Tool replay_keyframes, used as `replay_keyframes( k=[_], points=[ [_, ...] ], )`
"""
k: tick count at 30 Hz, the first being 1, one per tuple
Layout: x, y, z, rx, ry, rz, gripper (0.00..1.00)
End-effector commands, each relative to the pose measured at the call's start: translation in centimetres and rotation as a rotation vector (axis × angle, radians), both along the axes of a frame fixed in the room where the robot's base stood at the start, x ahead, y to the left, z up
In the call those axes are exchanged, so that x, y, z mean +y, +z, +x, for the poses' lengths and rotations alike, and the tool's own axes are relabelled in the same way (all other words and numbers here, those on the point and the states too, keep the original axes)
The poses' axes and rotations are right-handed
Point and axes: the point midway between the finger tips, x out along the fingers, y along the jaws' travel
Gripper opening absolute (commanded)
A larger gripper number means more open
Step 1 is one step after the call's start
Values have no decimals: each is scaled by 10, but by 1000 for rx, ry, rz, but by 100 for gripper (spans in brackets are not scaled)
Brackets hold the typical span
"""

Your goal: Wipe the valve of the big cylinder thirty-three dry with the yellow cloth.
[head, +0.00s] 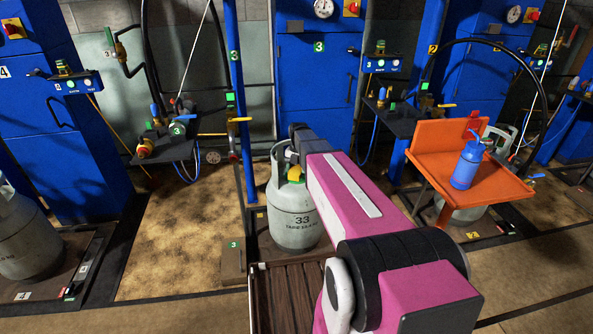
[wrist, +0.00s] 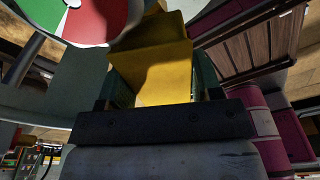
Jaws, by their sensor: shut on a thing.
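The big grey cylinder (head: 294,228) marked 33 stands upright in the middle of the head view. My arm reaches over it from the lower right, and my gripper (head: 291,163) is at its top. A bit of the yellow cloth (head: 295,174) shows there by the collar. In the wrist view my gripper (wrist: 160,80) is shut on the yellow cloth (wrist: 152,62), which hangs folded out beyond the fingers. The valve is hidden behind my arm and gripper in the head view. I cannot tell whether the cloth touches it.
A red, green and white disc (wrist: 92,18) is close to the cloth in the wrist view. A blue post (head: 239,95) rises just left of the cylinder. An orange tray (head: 430,160) with a blue bottle (head: 467,165) stands at right. Another grey cylinder (head: 22,240) stands far left.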

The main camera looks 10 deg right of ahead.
Motion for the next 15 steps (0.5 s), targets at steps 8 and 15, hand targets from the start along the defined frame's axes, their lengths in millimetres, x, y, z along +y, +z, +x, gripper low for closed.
replay_keyframes(
  k=[8, 15],
  points=[
    [4, 2, -6, -10, -2, -4, 32],
    [7, 2, -11, -8, -2, -2, 32]
  ],
)
